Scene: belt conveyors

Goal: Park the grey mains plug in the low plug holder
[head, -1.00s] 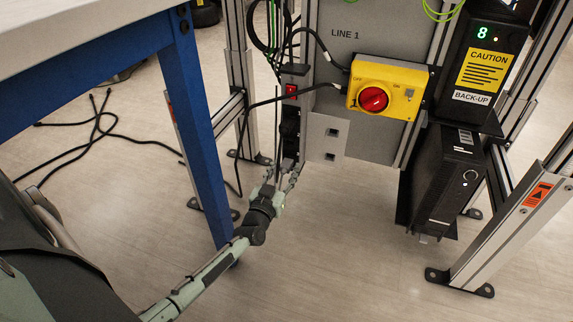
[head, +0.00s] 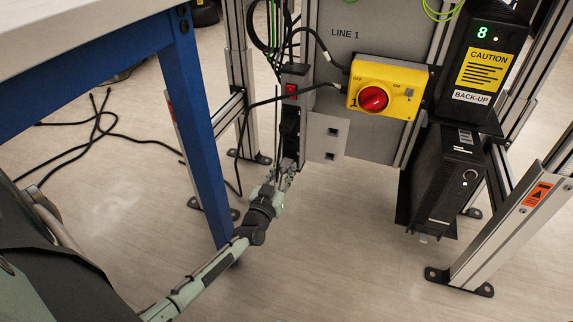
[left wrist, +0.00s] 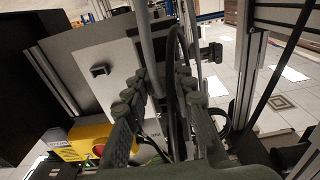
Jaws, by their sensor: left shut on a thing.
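The grey mains plug (head: 287,163) shows as a small grey piece at the lower end of the black power strip, partly hidden by my fingers. My left gripper (head: 286,171) is shut on it from below. In the left wrist view the fingers (left wrist: 157,82) stand either side of a grey cable (left wrist: 147,42), and the plug body is hard to make out. A pale plate (head: 313,140) with two dark square openings, seemingly the low plug holder, is just right of the gripper. My right gripper is not in view.
The power strip (head: 290,120) with a red switch and hanging black cables is above the gripper. A yellow box with a red knob (head: 374,98) is on the LINE 1 panel. A blue table leg (head: 198,140) stands left. The floor below is clear.

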